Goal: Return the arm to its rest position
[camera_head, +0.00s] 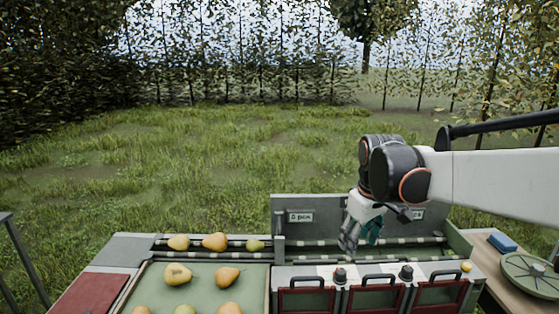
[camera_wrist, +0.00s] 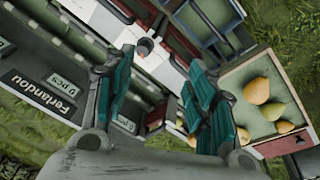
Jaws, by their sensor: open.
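My gripper (camera_head: 360,238) hangs above the grey sorting bench (camera_head: 117,253), in front of its raised back panel. It points downward at the end of my arm, which reaches in from the right. In the wrist view my gripper (camera_wrist: 160,65) has its two teal-lined fingers spread apart with nothing between them. Below the gap show the bench top and a small round knob (camera_wrist: 145,46). Several yellow pears (camera_head: 178,274) lie on the green tray (camera_head: 249,286) left of my gripper. The pears also show at the right of the wrist view (camera_wrist: 257,91).
More pears (camera_head: 214,241) lie in the trough (camera_head: 300,246) behind the tray. Red-fronted bins with black handles (camera_head: 306,299) line the bench front. A wooden side table (camera_head: 486,252) at right holds a blue block (camera_head: 502,242) and a round green lid (camera_head: 530,275). Grass lies beyond.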

